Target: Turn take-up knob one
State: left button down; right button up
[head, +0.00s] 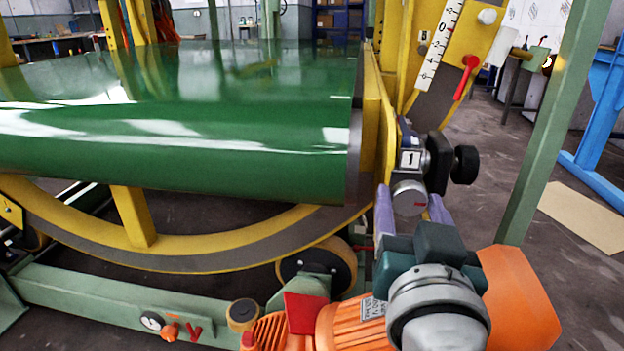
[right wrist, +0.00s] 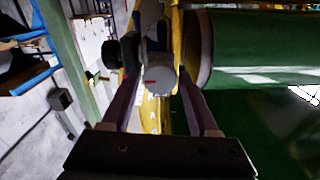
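A grey box labelled "1" (head: 410,159) is mounted on the yellow frame right of the green roll. Below it is a round silver knob (head: 409,198) with a red mark on its face. I take this as take-up knob one; it also shows in the right wrist view (right wrist: 161,81). A black knob (head: 465,165) sticks out to the right of the box. My right gripper (head: 408,204) reaches up from below, its two purple fingers on either side of the silver knob. The fingers look apart from it, with small gaps in the right wrist view. My left gripper is not in view.
The large green roll (head: 180,125) and yellow ring frame (head: 150,252) fill the left. A red lever (head: 467,76) and white scale (head: 439,45) are above. A green post (head: 553,120) stands to the right. An orange motor (head: 350,325) is low, beside my right arm.

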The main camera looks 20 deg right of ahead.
grip_shut()
jog(key=shift+n, duration=0.3)
